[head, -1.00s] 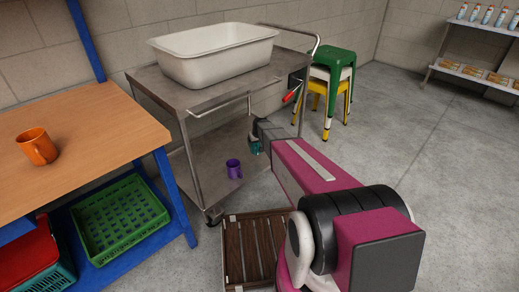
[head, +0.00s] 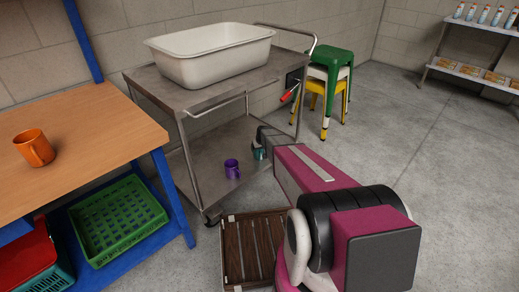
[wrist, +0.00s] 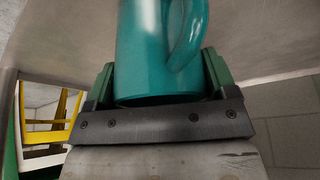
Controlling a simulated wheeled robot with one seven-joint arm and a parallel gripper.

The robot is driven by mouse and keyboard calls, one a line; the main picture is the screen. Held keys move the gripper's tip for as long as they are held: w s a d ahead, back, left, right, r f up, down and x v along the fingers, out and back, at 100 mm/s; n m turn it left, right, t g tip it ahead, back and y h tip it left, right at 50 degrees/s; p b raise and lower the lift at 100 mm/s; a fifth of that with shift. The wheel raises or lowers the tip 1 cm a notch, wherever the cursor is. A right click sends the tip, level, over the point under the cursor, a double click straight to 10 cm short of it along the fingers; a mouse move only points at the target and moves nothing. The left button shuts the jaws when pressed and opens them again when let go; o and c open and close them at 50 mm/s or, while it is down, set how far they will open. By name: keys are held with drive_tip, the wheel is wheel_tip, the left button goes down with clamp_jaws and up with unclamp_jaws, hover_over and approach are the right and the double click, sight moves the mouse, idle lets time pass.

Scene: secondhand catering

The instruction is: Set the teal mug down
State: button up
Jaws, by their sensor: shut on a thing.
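The teal mug (head: 258,152) is low inside the metal cart in the head view, at the right part of the lower shelf (head: 206,176). My gripper (wrist: 160,75) is shut on the mug, with a green finger on each side. The mug (wrist: 155,50) fills the upper middle of the wrist view, its handle at the right. In the head view my arm hides part of the gripper. I cannot tell whether the mug touches the shelf. A purple mug (head: 232,169) stands on the same shelf, left of the teal mug and apart from it.
A white tub (head: 212,58) stands on the cart's top shelf (head: 168,92), above my gripper. Stacked stools (head: 331,75) stand right of the cart. A slatted wooden crate (head: 250,250) is on the floor in front. An orange mug (head: 35,149) stands on the workbench (head: 95,125) at left.

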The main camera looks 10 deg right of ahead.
drive_tip(key=o, duration=1)
drive_tip(key=shift+f, duration=0.1)
drive_tip(key=v, duration=1.2)
drive_tip(key=s+r+m+g, duration=0.1)
drive_tip(key=s+r, duration=0.3)
drive_tip(key=s, duration=0.7)
drive_tip(key=s+r+g, duration=0.1)
drive_tip(key=s+r, duration=0.3)
drive_tip(key=s, duration=0.7)
drive_tip(key=s+a+r+m+g+h, duration=0.1)
drive_tip(key=s+r, duration=0.3)
drive_tip(key=s, duration=0.7)
drive_tip(key=shift+m+g, duration=0.3)
drive_tip(key=shift+g, duration=0.3)
